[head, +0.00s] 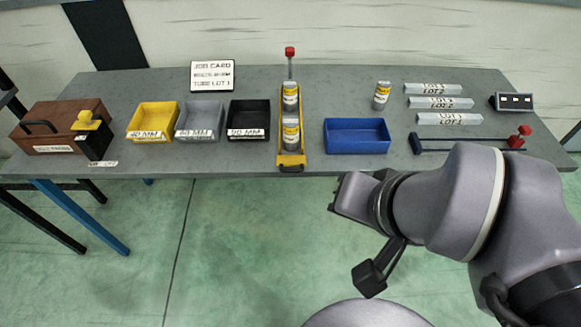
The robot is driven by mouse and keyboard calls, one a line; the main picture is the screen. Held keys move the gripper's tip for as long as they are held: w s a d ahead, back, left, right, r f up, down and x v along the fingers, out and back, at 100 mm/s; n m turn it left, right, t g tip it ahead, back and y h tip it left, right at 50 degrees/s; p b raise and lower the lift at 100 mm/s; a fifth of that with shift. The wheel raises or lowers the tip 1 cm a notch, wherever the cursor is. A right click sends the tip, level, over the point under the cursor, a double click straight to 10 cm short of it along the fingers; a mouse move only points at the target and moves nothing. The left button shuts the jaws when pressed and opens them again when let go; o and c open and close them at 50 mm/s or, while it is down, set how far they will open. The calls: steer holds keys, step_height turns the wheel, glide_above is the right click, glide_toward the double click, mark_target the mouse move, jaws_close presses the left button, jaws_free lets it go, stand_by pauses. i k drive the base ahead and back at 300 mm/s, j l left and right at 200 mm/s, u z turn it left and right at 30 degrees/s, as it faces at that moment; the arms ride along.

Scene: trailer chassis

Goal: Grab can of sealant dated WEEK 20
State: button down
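One can (381,96) stands alone behind the blue bin. A second can (290,97) and a third can (291,133) stand one behind the other in a narrow yellow holder (291,159) near the middle. The dates on the labels are too small to read, so I cannot tell which one says WEEK 20. My gripper (340,196) is over the floor, in front of the bench and below the blue bin in the picture. It is apart from all the cans. Its finger opening does not show clearly.
A blue bin (357,148) sits right of the holder. Yellow (153,113), grey (199,118) and black (247,116) bins stand left. A red-topped post (290,60) rises behind the holder. Lot-marked bars (432,88) and a red-ended clamp (470,144) lie right.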

mark_target(290, 123)
steer(key=i+j+z, duration=0.25)
steer(key=j, duration=0.4)
steer(key=i+j+z, duration=0.1)
steer(key=i+j, duration=0.2)
steer(key=i+j+z, duration=0.15)
steer(key=j, duration=0.25)
steer(key=i+j+z, duration=0.1)
steer(key=j, duration=0.25)
steer(key=i+j+z, duration=0.15)
steer(key=j, duration=0.25)
